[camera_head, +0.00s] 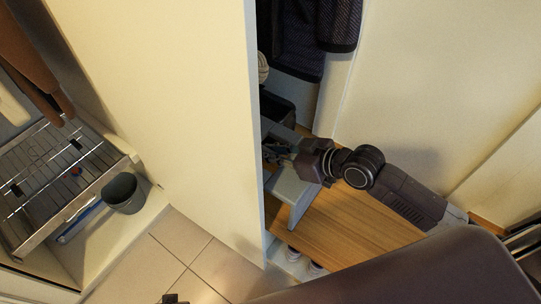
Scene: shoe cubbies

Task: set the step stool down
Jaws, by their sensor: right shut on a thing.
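The step stool (290,188) is a small grey-blue piece with a flat top and a slanting leg. It is at the wooden bench board, just right of the tall white panel, which hides its left part. My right gripper (278,152) comes in from the right and is shut on the step stool. Its fingertips are dark and partly hidden at the panel edge. I cannot tell whether the stool touches the board. A small dark piece at the bottom edge looks like part of my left gripper (174,298); its fingers do not show.
The white panel (205,100) stands close left of the stool. Dark coats (300,40) hang behind. White shoes (305,262) sit below the wooden board (350,228). At left are a wire rack (50,165) and a grey bucket (122,193). Tiled floor (185,255) is clear.

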